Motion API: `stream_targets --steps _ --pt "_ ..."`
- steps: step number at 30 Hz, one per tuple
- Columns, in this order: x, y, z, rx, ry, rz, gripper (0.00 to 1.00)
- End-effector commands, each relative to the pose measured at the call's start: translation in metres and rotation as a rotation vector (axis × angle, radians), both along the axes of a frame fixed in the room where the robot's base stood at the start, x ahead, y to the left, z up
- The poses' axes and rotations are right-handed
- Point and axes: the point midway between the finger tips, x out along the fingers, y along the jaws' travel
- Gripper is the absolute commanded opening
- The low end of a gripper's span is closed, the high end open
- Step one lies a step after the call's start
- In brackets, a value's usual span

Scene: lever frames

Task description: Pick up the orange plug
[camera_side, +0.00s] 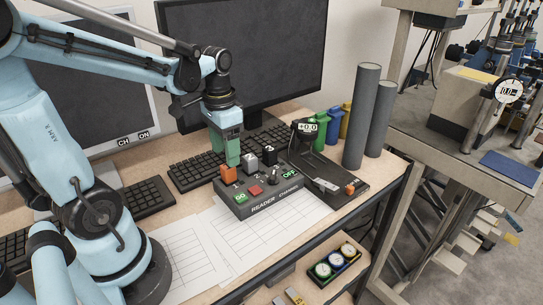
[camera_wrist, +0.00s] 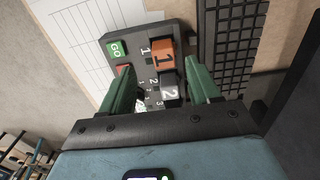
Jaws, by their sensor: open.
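The orange plug (camera_side: 228,174) stands upright at the back left of the dark READER CHANNEL box (camera_side: 262,203). In the wrist view the orange plug (camera_wrist: 162,52), marked 1, shows around the level of the fingertips, with a grey plug (camera_wrist: 169,93) marked 2 between the fingers in the picture. The grey plug (camera_side: 249,162) and a black plug (camera_side: 270,155) stand right of the orange one. My gripper (camera_side: 233,161) points down with green fingers, just above and slightly right of the orange plug. In the wrist view my gripper (camera_wrist: 160,66) is open and holds nothing.
The box carries a green GO button (camera_side: 240,198), a red button (camera_side: 255,190) and a small lever (camera_side: 275,176). A keyboard (camera_side: 196,171) and monitor (camera_side: 245,60) are behind. A black stand (camera_side: 325,170) and grey cylinders (camera_side: 361,115) are at right. Paper sheets (camera_side: 190,255) lie in front.

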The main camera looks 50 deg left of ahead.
Motion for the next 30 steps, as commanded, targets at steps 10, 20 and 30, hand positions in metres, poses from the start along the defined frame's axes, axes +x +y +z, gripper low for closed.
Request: stream_targets --steps 10,20,30 --pt "0.001 0.001 -0.018 0.0 -0.001 0.001 0.62" --pt "0.004 0.005 -0.054 0.0 -0.001 0.001 0.62" --pt "0.004 0.005 -0.064 0.0 -0.002 0.0 0.62"
